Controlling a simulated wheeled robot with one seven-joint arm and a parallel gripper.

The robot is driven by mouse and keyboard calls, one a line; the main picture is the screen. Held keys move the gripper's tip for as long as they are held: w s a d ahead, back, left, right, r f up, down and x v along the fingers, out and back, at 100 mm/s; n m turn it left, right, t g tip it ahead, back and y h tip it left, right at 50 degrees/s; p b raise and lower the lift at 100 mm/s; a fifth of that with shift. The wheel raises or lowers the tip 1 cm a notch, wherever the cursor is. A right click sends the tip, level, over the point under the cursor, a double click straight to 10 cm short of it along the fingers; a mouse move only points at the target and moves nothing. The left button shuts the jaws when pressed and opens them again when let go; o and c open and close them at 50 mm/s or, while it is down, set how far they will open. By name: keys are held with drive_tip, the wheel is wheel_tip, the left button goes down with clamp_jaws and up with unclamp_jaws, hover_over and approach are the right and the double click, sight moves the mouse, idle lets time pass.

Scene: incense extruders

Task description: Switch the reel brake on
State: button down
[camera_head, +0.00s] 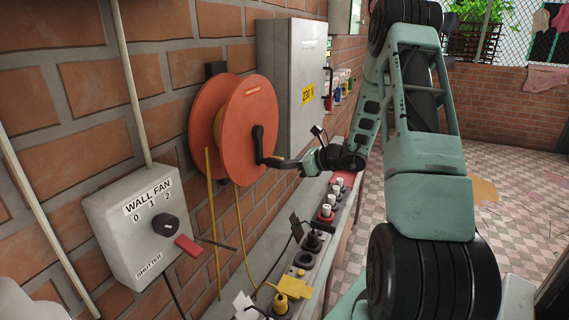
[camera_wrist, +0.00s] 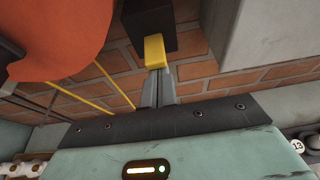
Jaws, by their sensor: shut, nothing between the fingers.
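The cable reel (camera_head: 236,118), two orange-red discs with yellow cord, hangs on the brick wall. A dark crank-like piece (camera_head: 259,145) is on its front. In the wrist view, part of an orange reel disc (camera_wrist: 55,35) fills the upper left. A yellow tab (camera_wrist: 154,50), perhaps the brake lever, stands out from a black block (camera_wrist: 148,24) beside the reel. My gripper (camera_head: 286,163) is shut and empty, close to the reel's right edge. In the wrist view its fingertips (camera_wrist: 157,82) meet the yellow tab's lower end; I cannot tell whether they touch.
A grey cabinet (camera_head: 290,75) labelled 230 V is mounted right of the reel. A WALL FAN switch box (camera_head: 140,225) with a dark knob and red lever is at lower left. A ledge (camera_head: 318,245) with several sockets runs below my gripper. Tiled floor (camera_head: 490,165) lies right.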

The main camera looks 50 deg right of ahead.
drive_tip(key=shift+d+r+g+h+p, duration=0.1)
drive_tip(key=shift+r+g+h+p, duration=0.35)
drive_tip(key=shift+g, duration=0.55)
drive_tip(key=shift+r, duration=0.15)
drive_tip(key=shift+r+p, duration=0.35)
drive_tip(key=shift+r, duration=0.4)
drive_tip(key=shift+s, duration=0.1)
drive_tip(key=b+v, duration=0.4)
drive_tip(key=v, duration=1.3)
drive_tip(key=shift+b, duration=0.35)
